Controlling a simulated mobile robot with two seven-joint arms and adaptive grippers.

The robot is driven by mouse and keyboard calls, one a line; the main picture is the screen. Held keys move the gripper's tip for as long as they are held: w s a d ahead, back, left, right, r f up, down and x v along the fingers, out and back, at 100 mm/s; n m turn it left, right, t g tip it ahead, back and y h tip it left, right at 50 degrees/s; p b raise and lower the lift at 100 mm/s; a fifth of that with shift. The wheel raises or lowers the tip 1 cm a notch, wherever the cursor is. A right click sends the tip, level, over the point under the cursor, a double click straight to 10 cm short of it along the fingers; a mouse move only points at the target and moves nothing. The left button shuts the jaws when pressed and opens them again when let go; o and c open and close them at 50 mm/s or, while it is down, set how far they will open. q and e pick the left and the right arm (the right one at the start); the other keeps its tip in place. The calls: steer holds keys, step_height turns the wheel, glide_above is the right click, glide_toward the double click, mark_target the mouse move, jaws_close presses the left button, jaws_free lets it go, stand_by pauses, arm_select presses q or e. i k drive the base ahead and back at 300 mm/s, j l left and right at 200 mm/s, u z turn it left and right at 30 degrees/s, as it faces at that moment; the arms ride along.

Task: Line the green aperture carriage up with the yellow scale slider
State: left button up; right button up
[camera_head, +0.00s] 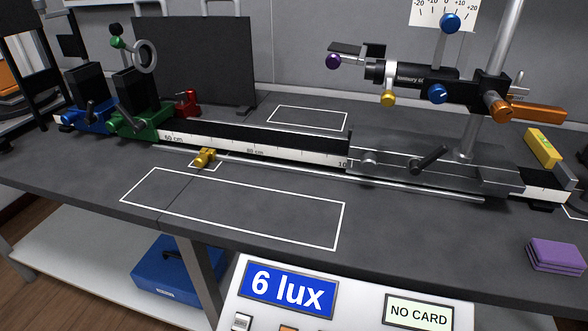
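The green aperture carriage (137,125) sits on the optical rail, near the left end. It carries a black upright plate and a ring on a green-knobbed post. The yellow scale slider (204,158) sits at the front edge of the scale, to the right of the green carriage and nearer me. The two are apart along the rail, with the slider between the 60 cm and 80 cm marks. Neither of my grippers shows in the head view.
A blue carriage (88,118) stands just left of the green one, and a small red clamp (187,103) is just right of it. The scale (255,150) runs to the right. A display (288,290) reads 6 lux; another (418,312) reads NO CARD. The outlined bench area in front is clear.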

mark_target(137, 91)
steer(key=k+j+u, duration=0.1)
steer(key=k+j, duration=0.6)
steer(key=j, duration=0.2)
steer(key=i+l, duration=0.3)
steer(key=i, duration=0.2)
steer(key=j+u, duration=0.05)
